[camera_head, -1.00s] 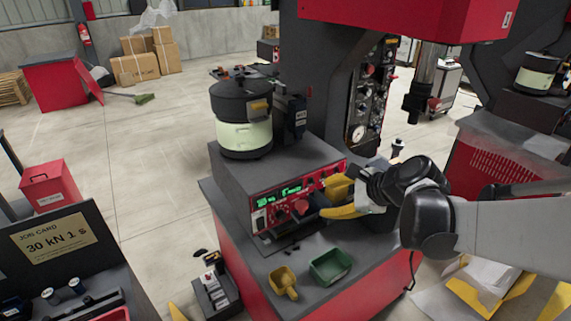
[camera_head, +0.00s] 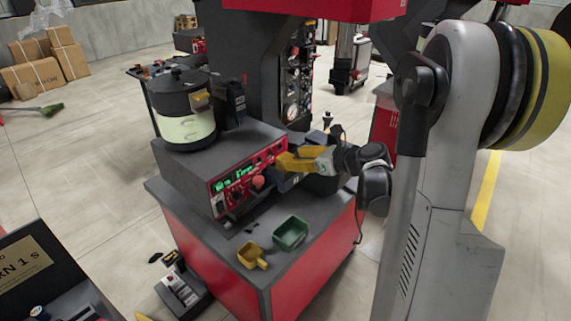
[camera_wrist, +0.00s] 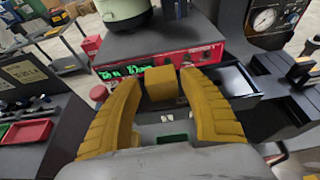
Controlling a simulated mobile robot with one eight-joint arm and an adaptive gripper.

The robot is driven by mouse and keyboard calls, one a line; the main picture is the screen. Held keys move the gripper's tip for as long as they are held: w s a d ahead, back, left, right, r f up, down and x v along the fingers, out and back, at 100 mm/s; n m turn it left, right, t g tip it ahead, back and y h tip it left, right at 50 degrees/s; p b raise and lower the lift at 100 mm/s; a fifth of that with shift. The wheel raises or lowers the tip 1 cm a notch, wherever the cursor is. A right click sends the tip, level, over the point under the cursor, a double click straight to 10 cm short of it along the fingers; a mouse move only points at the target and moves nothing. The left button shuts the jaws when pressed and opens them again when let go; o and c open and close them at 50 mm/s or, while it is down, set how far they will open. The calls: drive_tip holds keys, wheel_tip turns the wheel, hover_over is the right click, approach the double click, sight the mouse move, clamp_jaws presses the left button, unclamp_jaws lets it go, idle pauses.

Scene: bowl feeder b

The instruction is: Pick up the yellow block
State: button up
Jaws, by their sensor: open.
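The yellow block (camera_wrist: 161,83) shows in the wrist view in front of the red control panel, between the two yellow fingers of my gripper (camera_wrist: 160,88). The fingers are open, one on each side of the block. Whether they touch it, or how deep it sits between them, I cannot tell. In the head view my gripper (camera_head: 293,162) is at the right end of the control panel. There its yellow fingers blend with the block, so I cannot separate the two.
The control box (camera_head: 205,167) carries a black and pale green bowl feeder (camera_head: 186,120). A dark drawer (camera_wrist: 258,82) stands open to the right of my fingers. A green bin (camera_head: 290,233) and a yellow scoop (camera_head: 251,257) lie on the bench front. A pressure gauge (camera_wrist: 264,20) is behind.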

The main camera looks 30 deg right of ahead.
sight(285, 157)
drive_tip(key=x, duration=0.4)
drive_tip(key=shift+b, duration=0.3)
drive_tip(key=c, duration=0.9)
drive_tip(key=shift+r, duration=0.1)
